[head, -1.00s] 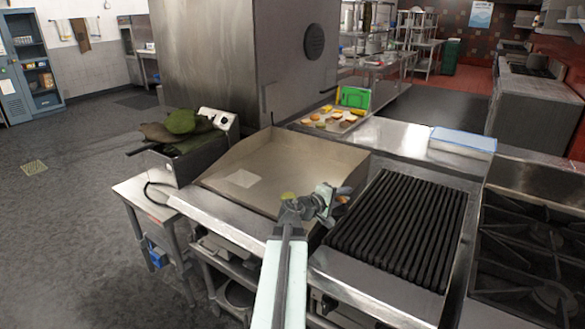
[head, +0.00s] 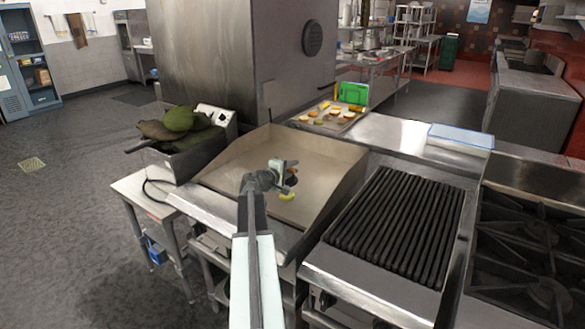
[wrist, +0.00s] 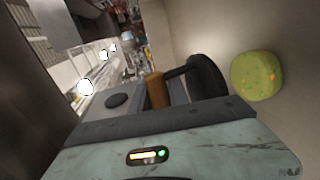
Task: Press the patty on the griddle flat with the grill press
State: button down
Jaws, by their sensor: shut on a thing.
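The patty is a thick yellow-green round with orange specks; in the head view the patty (head: 287,196) lies on the griddle (head: 325,165), just below my gripper in the picture. The patty also shows at the right of the wrist view (wrist: 258,76). My gripper (head: 283,168) is over the middle of the griddle, shut on the wooden handle of the grill press (wrist: 155,91). The press's round black plate (wrist: 208,77) is beside the patty in the wrist view, with a visible gap between them. In the head view the press is small and mostly hidden by my gripper.
Low metal walls edge the griddle. A ribbed grill (head: 400,230) stands to its right, and a fryer with dark green items (head: 180,125) to its left. A tray of food pieces (head: 328,117) and a blue-rimmed container (head: 461,138) are behind.

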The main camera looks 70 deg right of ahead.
aim_at(290, 179)
jog(key=shift+f+b, duration=2.05)
jog(key=shift+f, duration=0.25)
jog(key=shift+a+f+b, duration=0.1)
jog(key=shift+f+b, duration=0.2)
jog(key=shift+r, duration=0.1)
dwell(2.5)
jog(key=shift+r+p, duration=0.3)
jog(key=shift+p, duration=0.2)
notch_tip(290, 179, up, 8)
jog(key=p, duration=0.8)
jog(key=shift+r, duration=0.15)
